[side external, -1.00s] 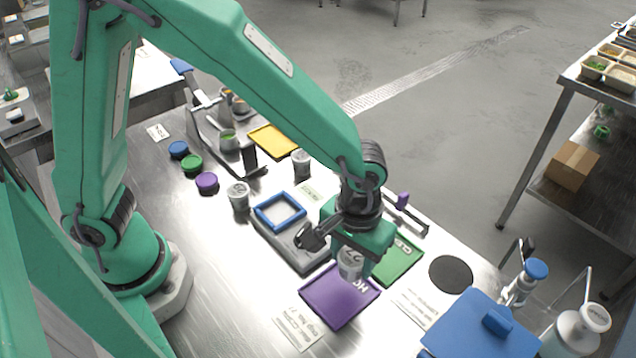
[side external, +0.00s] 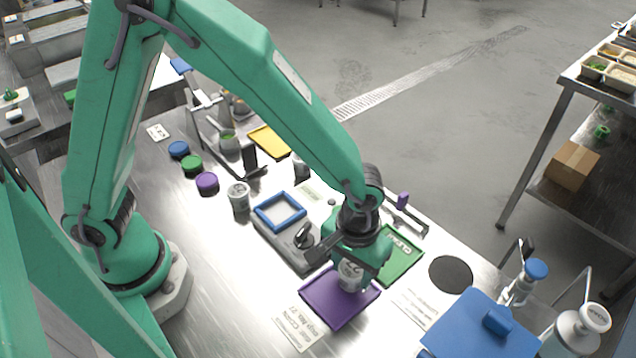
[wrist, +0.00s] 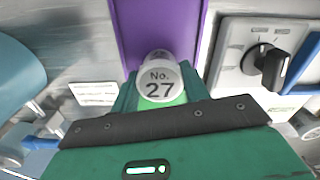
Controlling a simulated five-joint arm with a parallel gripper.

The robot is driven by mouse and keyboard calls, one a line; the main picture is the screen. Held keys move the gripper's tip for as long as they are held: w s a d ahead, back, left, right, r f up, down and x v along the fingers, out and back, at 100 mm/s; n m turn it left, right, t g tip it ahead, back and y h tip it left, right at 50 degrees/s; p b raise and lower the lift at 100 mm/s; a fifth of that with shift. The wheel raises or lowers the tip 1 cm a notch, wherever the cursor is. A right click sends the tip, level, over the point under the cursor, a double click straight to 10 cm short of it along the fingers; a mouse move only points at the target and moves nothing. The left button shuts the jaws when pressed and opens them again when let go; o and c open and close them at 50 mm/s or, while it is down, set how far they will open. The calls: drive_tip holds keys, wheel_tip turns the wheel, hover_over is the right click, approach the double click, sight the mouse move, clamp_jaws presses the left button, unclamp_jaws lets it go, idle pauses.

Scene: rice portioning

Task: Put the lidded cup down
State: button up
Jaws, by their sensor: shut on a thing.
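The lidded cup (side external: 348,276) is small and pale, and its white lid (wrist: 160,84) reads "No. 27" in the wrist view. My gripper (side external: 351,268) is shut on the cup and holds it upright over the far right part of the purple tray (side external: 330,306). The tray also shows in the wrist view (wrist: 132,28), beyond the cup. I cannot tell whether the cup's base touches the tray. The green gripper body hides part of the cup.
A grey device with a knob (side external: 304,236) and a blue frame (side external: 264,213) stands left of the tray. A green tray (side external: 404,262) lies to the right. A printed card (side external: 297,326) lies in front. Another cup (side external: 238,198) stands farther left. A blue box (side external: 470,338) is at the lower right.

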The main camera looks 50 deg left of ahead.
sight(353, 267)
drive_tip(key=shift+f, duration=0.1)
drive_tip(key=o, duration=1.1)
wheel_tip(353, 267, up, 12)
drive_tip(key=shift+r, duration=0.1)
idle(0.6)
